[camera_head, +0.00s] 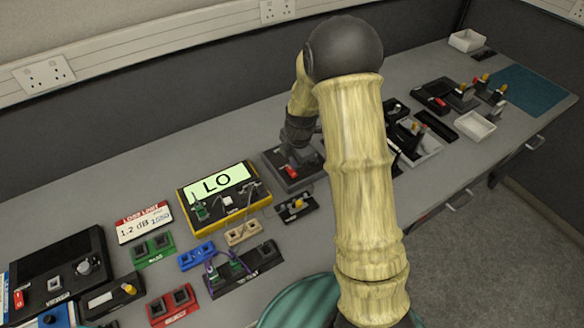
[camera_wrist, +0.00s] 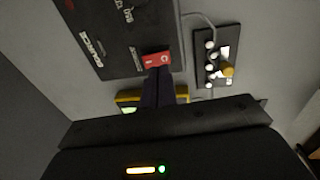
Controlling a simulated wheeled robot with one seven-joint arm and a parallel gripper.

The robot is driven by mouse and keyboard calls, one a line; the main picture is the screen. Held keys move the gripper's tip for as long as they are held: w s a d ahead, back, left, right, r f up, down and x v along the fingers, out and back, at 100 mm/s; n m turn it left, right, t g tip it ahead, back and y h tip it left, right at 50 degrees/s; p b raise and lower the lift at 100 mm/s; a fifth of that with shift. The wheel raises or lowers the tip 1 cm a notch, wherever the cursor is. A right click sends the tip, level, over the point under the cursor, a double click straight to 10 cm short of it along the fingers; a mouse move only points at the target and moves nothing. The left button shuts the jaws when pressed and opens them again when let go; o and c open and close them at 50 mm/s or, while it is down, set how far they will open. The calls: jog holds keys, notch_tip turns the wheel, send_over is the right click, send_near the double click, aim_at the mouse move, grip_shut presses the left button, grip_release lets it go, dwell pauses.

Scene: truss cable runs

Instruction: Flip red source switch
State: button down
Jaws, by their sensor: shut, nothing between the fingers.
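The red source switch (camera_wrist: 156,58) is a small red rocker with a white mark, set at the edge of the dark source box (camera_wrist: 115,30), which bears the word SOURCE. My gripper (camera_wrist: 157,74) is shut and empty. Its fingertips are right at the switch in the wrist view, overlapping its lower edge; I cannot tell whether they touch. In the head view my gripper (camera_head: 299,138) is above the box, partly hidden by my arm.
A yellow meter (camera_head: 183,207) reads LO. A black block with a yellow knob (camera_head: 298,207) stands close by; it also shows in the wrist view (camera_wrist: 227,70). Several coloured connector blocks and a black unit (camera_head: 60,262) lie to the left. More fixtures and white trays (camera_head: 475,126) stand right.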

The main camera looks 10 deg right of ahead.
aim_at(294, 175)
notch_tip(294, 175, up, 4)
jog(key=shift+f+p, duration=0.15)
jog(key=shift+p, duration=1)
jog(key=s+r+m, duration=0.5)
jog(key=s+m, duration=0.5)
jog(key=s+r+m, duration=0.5)
jog(key=s+m, duration=0.5)
jog(key=m, duration=0.1)
jog(key=shift+s+r+m+t+h, duration=0.25)
jog(key=shift+r+m+t+h, duration=0.05)
jog(key=shift+t, duration=0.1)
dwell(0.9)
